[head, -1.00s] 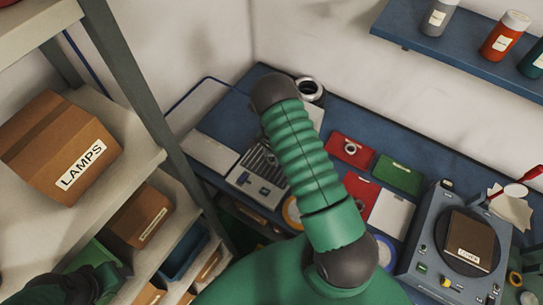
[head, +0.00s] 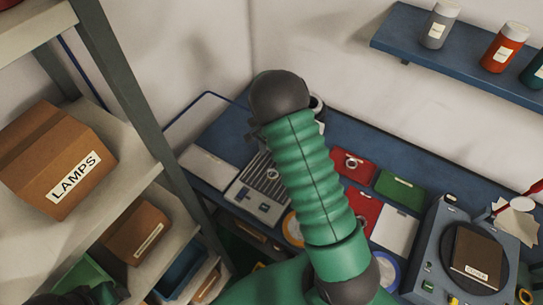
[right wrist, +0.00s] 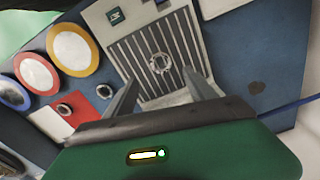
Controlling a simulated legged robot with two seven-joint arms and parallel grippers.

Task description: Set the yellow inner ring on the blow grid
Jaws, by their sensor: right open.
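The blow grid (right wrist: 132,48) is a slatted light-grey plate on the blue bench; it also shows in the head view (head: 248,190), partly behind my right arm. A small grey-looking ring (right wrist: 160,62) appears on its slats; I see no yellow on it. A larger disc with a yellow rim (right wrist: 72,52) lies beside the grid; I cannot tell whether it is the named ring. My right gripper (right wrist: 162,76) is open, its fingers over the grid on either side of the small ring in the picture. Contact cannot be judged. My left gripper is not clearly in view.
Red (head: 352,164) and green (head: 399,187) panels and a machine with a brown box (head: 477,256) stand to the right. A shelf rack with a LAMPS box (head: 58,160) stands left. A wall shelf (head: 455,55) holds bottles.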

